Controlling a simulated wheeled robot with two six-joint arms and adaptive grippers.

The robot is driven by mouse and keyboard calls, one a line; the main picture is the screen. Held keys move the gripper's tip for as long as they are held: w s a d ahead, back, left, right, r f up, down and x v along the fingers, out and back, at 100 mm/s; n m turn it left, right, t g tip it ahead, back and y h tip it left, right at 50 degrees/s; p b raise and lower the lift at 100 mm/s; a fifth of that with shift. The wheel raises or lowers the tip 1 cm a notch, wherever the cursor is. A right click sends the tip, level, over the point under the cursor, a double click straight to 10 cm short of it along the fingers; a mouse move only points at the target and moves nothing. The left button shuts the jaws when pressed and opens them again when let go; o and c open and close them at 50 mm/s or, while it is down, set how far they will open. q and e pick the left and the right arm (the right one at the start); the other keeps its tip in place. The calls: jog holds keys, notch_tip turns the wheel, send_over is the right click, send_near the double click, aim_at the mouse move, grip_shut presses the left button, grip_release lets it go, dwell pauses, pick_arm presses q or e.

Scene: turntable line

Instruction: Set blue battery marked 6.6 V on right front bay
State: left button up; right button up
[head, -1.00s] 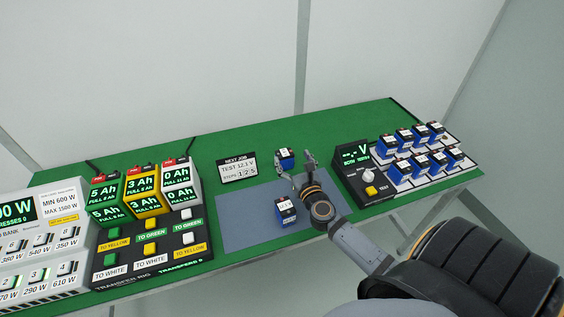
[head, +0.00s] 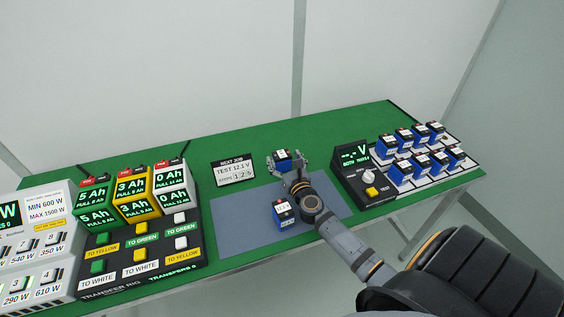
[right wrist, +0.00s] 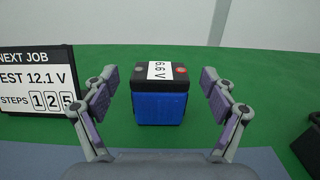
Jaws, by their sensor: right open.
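The blue battery marked 6.6 V (right wrist: 160,105) stands upright on the green table, with a black top and a white label; it also shows in the head view (head: 284,163). My right gripper (right wrist: 158,88) is open, with its fingers on either side of the battery and gaps left between; it shows in the head view too (head: 289,167). A tester (head: 352,176) with a dark display, a knob and a yellow button stands to the right. Which spot is the right front bay cannot be told. My left gripper is not in view.
Another blue battery (head: 284,212) stands on the grey mat (head: 240,222), close beside my right arm. Several blue batteries (head: 421,160) fill a rack on the right. A NEXT JOB sign (head: 232,172) stands behind the mat. A transfer rig (head: 140,252) is on the left.

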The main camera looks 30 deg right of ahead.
jog(key=shift+x, duration=1.2)
jog(key=shift+s+f, duration=0.1)
jog(key=shift+c, duration=0.6)
jog(key=c, duration=1.4)
jog(key=shift+c, duration=0.9)
